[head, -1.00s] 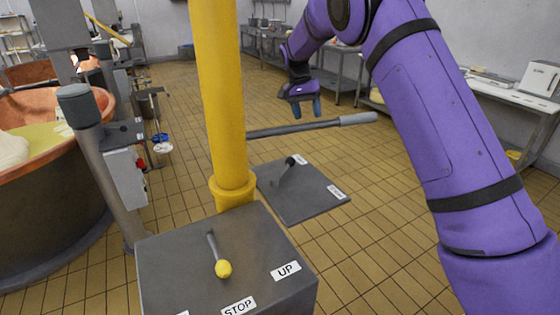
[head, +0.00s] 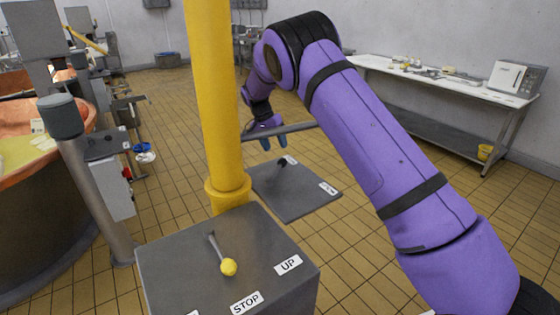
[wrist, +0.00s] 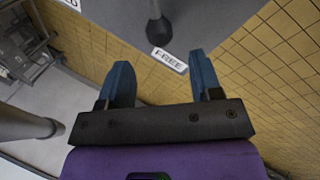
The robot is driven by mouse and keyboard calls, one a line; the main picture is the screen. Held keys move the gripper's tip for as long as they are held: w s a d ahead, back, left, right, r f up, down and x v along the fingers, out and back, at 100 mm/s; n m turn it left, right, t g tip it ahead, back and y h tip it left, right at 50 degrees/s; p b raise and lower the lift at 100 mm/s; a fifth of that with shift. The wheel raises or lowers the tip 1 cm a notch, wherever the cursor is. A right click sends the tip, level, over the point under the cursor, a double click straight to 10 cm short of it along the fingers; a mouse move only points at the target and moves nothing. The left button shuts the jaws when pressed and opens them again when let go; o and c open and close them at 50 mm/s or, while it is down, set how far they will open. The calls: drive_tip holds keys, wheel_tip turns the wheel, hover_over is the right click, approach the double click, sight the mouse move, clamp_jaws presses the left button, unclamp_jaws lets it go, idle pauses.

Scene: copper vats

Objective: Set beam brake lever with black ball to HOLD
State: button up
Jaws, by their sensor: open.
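The brake lever with the black ball (head: 283,163) stands on a grey plate (head: 290,203) behind the yellow post. In the wrist view the black ball (wrist: 159,31) is beside the FREE label (wrist: 168,60). A partly cut-off label (wrist: 72,3) ending in D shows at that view's top left. In the head view a second label (head: 328,187) lies at the plate's right corner, too small to read. My gripper (head: 273,142) is open and empty, a little above the lever's ball end. In the wrist view its blue fingers (wrist: 160,72) point toward the ball, apart from it.
A yellow post (head: 213,110) rises just left of the plate. A grey box with a yellow-ball lever (head: 228,267) and STOP and UP labels stands in front. A copper vat (head: 40,160) is at left.

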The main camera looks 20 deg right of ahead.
sight(281, 159)
drive_tip(key=x, duration=0.6)
drive_tip(key=shift+s+d+f, duration=0.1)
drive_tip(key=shift+d+f, duration=0.05)
drive_tip(key=shift+f, duration=0.2)
drive_tip(key=shift+c, duration=0.4)
